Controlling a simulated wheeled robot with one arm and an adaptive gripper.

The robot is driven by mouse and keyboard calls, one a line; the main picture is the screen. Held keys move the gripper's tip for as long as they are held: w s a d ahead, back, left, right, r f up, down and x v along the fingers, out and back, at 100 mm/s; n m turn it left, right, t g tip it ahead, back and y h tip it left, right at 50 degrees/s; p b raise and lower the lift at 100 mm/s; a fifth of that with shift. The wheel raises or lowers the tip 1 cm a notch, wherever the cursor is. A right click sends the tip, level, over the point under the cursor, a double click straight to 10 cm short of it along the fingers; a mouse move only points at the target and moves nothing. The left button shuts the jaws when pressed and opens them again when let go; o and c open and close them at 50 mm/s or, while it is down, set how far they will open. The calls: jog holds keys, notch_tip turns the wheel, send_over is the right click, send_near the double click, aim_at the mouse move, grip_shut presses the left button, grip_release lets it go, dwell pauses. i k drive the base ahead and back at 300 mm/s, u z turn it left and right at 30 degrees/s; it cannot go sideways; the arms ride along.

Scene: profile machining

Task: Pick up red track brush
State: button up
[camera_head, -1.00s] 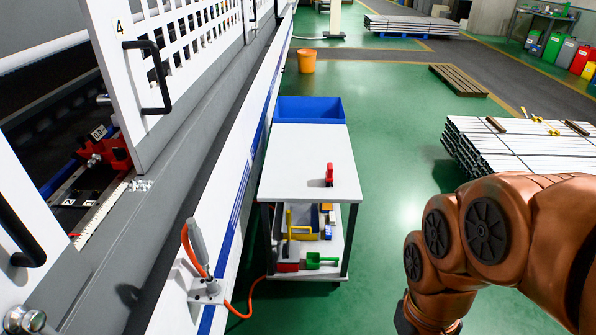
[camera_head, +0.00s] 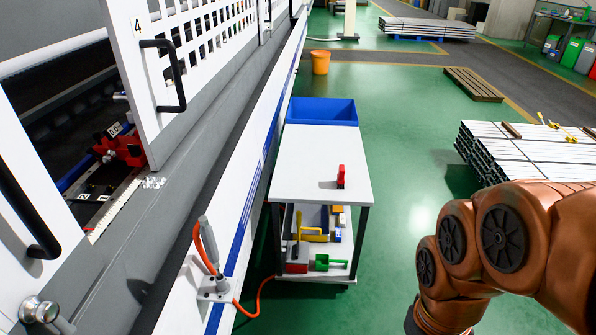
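A small red object (camera_head: 341,176) stands upright on the white top of a cart (camera_head: 310,165), near its front right. It may be the red track brush, but it is too small to be sure. A second red item (camera_head: 297,264) lies on the cart's lower shelf beside a green scoop-like tool (camera_head: 327,263). My copper-coloured arm is at the lower right, apart from the cart. My gripper is outside the picture, so its state is hidden.
A machine with white doors (camera_head: 150,85) fills the left side, close to the cart. A blue bin (camera_head: 322,111) is behind the cart. An orange hose (camera_head: 258,296) hangs low at the machine. Stacked metal profiles (camera_head: 520,150) stand at right. Green floor is clear right of the cart.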

aim_at(341, 175)
jog(key=z, duration=0.15)
jog(key=i, duration=0.75)
jog(key=u, duration=0.6)
jog(key=i, duration=0.8)
jog(key=u, duration=0.6)
